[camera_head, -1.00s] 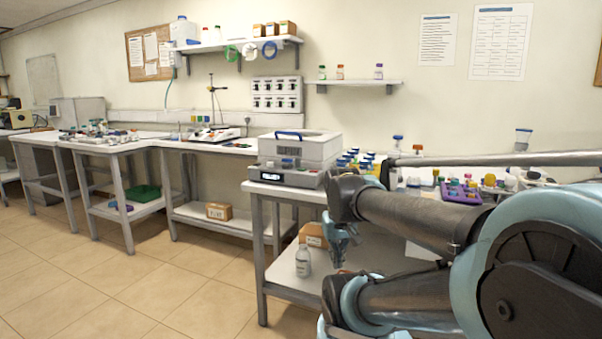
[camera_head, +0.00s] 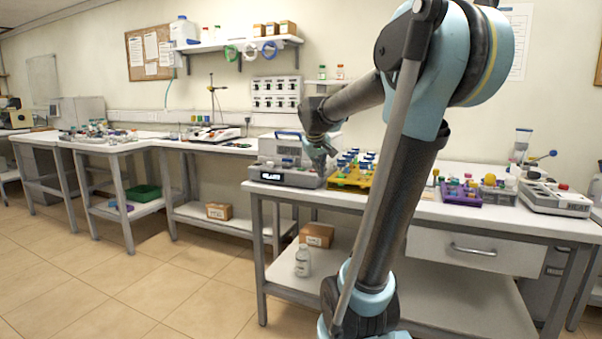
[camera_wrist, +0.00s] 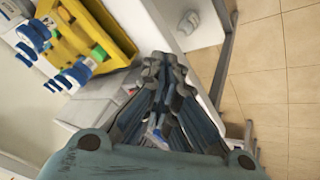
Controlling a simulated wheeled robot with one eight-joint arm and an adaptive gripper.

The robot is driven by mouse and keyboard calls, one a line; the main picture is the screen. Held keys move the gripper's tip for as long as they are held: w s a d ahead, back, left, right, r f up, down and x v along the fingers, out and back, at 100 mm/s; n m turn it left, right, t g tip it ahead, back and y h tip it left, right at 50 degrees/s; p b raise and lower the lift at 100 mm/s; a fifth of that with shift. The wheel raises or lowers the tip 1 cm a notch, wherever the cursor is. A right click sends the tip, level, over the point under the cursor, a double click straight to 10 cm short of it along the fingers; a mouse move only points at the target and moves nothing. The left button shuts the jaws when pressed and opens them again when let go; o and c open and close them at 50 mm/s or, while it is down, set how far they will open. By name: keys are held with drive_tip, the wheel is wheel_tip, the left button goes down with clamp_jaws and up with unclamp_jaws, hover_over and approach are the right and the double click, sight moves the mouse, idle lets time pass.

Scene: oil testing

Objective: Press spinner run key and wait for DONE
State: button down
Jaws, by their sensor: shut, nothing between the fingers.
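The spinner (camera_head: 285,178) is a grey box with a blue-handled lid, on the left end of the near bench in the head view. Its small lit display (camera_head: 271,176) is on the front; I cannot read the text. My gripper (camera_head: 322,163) is shut and empty, pointing down at the spinner's right end. In the wrist view the fingers of my gripper (camera_wrist: 164,68) are together, and part of a pale grey housing, likely the spinner (camera_wrist: 80,108), shows beside and behind them. The run key cannot be made out, and I cannot tell whether the fingers touch anything.
A yellow rack (camera_head: 350,178) of blue-capped vials stands just right of the spinner; it also shows in the wrist view (camera_wrist: 112,45). A purple rack (camera_head: 462,192) and a white device (camera_head: 556,198) stand farther right. A bottle (camera_head: 303,262) and carton (camera_head: 317,234) are on the lower shelf.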

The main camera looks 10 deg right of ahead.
sight(302, 169)
drive_tip(key=w+a+r+t, duration=0.1)
drive_tip(key=w+r, duration=0.1)
drive_tip(key=w, duration=0.5)
drive_tip(key=w+a+r+n, duration=0.1)
drive_tip(key=w+a+r, duration=0.1)
drive_tip(key=w, duration=0.5)
drive_tip(key=w+a+r+n+t, duration=0.1)
drive_tip(key=w+r, duration=0.2)
drive_tip(key=w, duration=0.4)
drive_tip(key=shift+w+a+r+t+h, duration=0.3)
drive_tip(key=shift+a+h, duration=0.1)
drive_tip(key=shift+f, duration=0.1)
drive_tip(key=shift+f, duration=4.3)
drive_tip(key=shift+f, duration=0.15)
drive_tip(key=shift+s+f, duration=0.1)
drive_tip(key=shift+f, duration=0.1)
